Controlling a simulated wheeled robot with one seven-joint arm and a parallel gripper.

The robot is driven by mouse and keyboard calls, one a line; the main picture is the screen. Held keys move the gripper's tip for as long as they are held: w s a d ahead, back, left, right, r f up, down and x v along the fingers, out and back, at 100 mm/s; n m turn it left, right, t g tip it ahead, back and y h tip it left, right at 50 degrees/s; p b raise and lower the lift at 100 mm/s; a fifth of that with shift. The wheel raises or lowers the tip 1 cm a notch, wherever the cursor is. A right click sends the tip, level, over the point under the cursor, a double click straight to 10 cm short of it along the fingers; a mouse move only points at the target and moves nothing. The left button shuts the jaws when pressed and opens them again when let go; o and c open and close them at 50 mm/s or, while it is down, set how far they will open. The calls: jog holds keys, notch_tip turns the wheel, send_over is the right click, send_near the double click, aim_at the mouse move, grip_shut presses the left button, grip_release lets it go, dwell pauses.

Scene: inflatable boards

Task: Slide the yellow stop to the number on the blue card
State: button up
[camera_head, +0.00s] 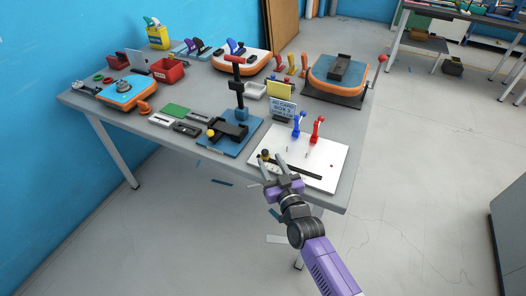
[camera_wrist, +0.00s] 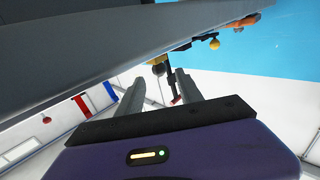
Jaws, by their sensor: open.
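A dark stop with a yellowish top (camera_head: 265,153) stands at the left end of a black rail (camera_head: 297,170) on a white board (camera_head: 325,150) near the table's front edge. My gripper (camera_head: 273,158) is open at that end of the rail, its fingertips close by the stop. In the wrist view a yellow and black knob (camera_wrist: 158,66) shows between and beyond the open fingers (camera_wrist: 160,80); contact cannot be told. A light blue card (camera_head: 283,108) stands behind the white board; its print is small, seemingly ending in "BOX 2". Marks along the rail are unreadable.
A blue lever (camera_head: 298,124) and a red lever (camera_head: 318,128) stand on the white board's back part. A blue board with a black fixture (camera_head: 228,131) and yellow knob lies left. A yellow card (camera_head: 279,89) stands behind.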

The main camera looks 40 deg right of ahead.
aim_at(266, 153)
jog(key=x, duration=0.5)
jog(key=shift+w+d, duration=0.15)
jog(key=shift+w, duration=0.15)
grip_shut()
dwell(1.2)
